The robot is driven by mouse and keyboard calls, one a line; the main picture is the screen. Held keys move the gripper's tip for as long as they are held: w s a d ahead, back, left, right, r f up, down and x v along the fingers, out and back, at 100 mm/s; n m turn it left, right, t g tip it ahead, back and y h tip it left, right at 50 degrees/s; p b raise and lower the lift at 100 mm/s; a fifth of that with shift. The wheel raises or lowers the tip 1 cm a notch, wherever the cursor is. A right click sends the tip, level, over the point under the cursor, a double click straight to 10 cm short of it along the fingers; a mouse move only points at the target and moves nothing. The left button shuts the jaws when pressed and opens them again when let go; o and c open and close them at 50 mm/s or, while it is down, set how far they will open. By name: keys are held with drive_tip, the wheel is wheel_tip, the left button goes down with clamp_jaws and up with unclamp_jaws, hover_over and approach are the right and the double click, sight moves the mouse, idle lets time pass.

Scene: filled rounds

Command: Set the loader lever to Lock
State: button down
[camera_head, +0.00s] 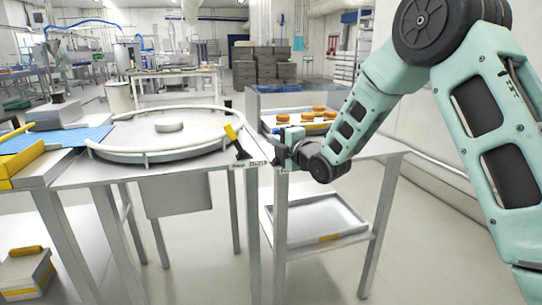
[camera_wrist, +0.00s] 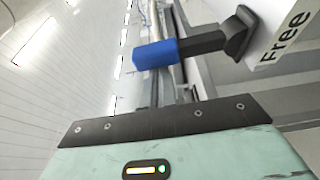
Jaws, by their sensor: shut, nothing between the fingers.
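The loader lever (camera_head: 231,132) stands at the front right corner of the turntable table, with a yellow grip on a dark shaft. It leans up and to the left in the head view. In the wrist view a lever (camera_wrist: 199,43) shows a grip that looks blue, beside a white plate reading "Free" (camera_wrist: 287,38). Two small labels (camera_head: 248,164) sit below the lever; their words are too small to read surely in the head view. My gripper (camera_head: 277,158) is shut and empty, just right of the lever and apart from it.
A round white turntable (camera_head: 168,146) with a raised rim fills the table behind the lever. To the right, a tray of round buns (camera_head: 318,111) stands on a side table (camera_head: 375,147). A lower shelf (camera_head: 318,217) lies beneath.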

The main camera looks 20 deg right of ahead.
drive_tip(key=d+m+b, duration=0.2)
drive_tip(key=d+m+t+b, duration=0.1)
drive_tip(key=m+b, duration=0.1)
drive_tip(key=shift+d+f+t+b, duration=0.1)
drive_tip(key=shift+d+t+b, duration=0.2)
drive_tip(key=shift+d+b, duration=0.45)
drive_tip(key=shift+b, duration=0.05)
drive_tip(key=shift+d, duration=0.2)
